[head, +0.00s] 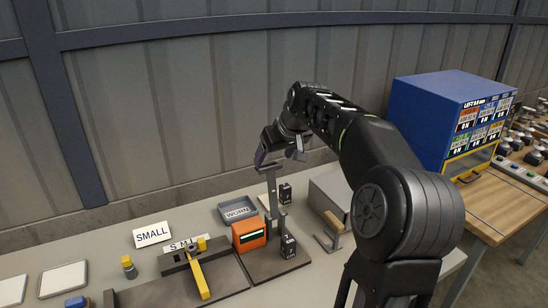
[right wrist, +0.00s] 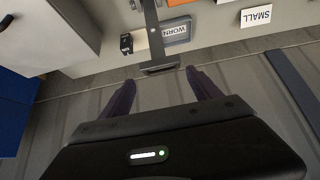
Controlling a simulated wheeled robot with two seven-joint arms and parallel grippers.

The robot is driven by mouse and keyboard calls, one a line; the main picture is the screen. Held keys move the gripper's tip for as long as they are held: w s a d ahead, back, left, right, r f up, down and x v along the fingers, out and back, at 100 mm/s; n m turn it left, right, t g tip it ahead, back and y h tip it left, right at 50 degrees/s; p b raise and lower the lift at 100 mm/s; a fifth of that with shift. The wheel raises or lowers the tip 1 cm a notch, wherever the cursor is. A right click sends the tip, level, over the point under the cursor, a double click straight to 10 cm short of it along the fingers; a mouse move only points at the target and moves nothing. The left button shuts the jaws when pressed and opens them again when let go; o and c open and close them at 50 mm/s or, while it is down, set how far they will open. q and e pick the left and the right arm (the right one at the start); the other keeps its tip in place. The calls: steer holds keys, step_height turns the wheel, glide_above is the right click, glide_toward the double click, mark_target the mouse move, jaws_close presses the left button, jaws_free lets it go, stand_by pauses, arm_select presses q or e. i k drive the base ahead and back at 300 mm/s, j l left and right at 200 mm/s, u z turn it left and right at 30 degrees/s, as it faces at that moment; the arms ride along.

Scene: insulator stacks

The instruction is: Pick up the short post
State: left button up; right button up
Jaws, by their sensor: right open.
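I cannot tell for sure which thing is the short post. A small grey piece with a yellow top (head: 129,267) stands upright at the left of the bench, beside the SMALL card. My right gripper (head: 277,156) is high over the back of the bench, open and empty, far to the right of that piece. In the right wrist view its two dark purple fingers (right wrist: 160,82) are spread apart. A tall grey stand (head: 271,190) with a flat top is just below the gripper; its top (right wrist: 160,68) shows near the fingertips. My left gripper is not in view.
A grey WORN tray (head: 238,209), an orange device (head: 249,234), black labelled blocks (head: 288,246) and a yellow lever on the S M L gauge (head: 199,275) crowd the bench middle. The SMALL card (head: 152,234) stands left. A blue cabinet (head: 452,110) is at right.

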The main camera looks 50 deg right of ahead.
mark_target(289, 242)
steer(key=k+j, duration=0.25)
steer(key=k, duration=0.2)
steer(key=k+j, duration=0.25)
steer(key=k, duration=0.25)
steer(key=k+j, duration=0.25)
steer(key=k, duration=0.2)
